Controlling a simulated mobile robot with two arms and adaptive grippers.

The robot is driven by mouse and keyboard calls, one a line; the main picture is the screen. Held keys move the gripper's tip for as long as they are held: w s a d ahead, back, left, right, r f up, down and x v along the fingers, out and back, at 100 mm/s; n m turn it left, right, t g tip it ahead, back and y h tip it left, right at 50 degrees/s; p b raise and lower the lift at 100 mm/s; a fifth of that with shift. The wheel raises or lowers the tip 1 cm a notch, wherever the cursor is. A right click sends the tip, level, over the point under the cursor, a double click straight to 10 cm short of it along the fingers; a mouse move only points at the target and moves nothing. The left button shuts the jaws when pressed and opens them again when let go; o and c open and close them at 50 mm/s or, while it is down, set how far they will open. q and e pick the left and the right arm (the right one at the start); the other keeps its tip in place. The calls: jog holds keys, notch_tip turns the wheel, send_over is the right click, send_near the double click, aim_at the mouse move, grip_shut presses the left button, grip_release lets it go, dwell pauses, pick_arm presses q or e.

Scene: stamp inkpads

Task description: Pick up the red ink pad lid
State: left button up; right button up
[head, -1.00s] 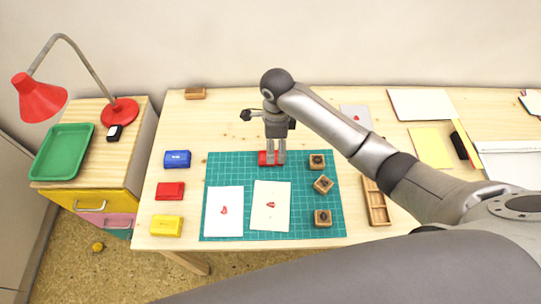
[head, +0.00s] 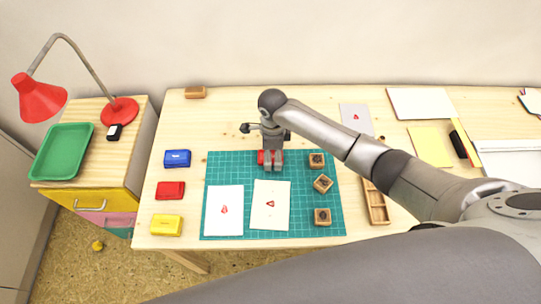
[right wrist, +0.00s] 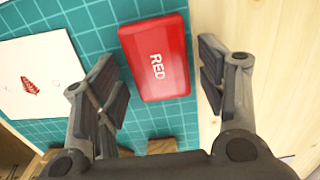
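The red ink pad lid (head: 263,158) lies near the far edge of the green cutting mat. The right wrist view shows it as a red block (right wrist: 157,57) lettered RED. My right gripper (head: 272,166) is down over it, hiding part of it in the head view. In the right wrist view the right gripper (right wrist: 161,80) is open and empty, with one finger on each side of the lid and visible gaps to it. Another red box (head: 170,190) sits left of the mat. My left gripper is not in view.
A blue box (head: 177,158) and a yellow box (head: 167,225) flank the other red box. Several wooden stamps, including one at the mat's right (head: 317,160), stand near my right gripper. Two printed sheets, one white (head: 224,225) and one cream (head: 270,222), lie on the mat (head: 250,175).

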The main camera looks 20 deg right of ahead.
jog(key=c, duration=0.5)
jog(key=shift+c, duration=0.2)
jog(key=shift+r, duration=0.15)
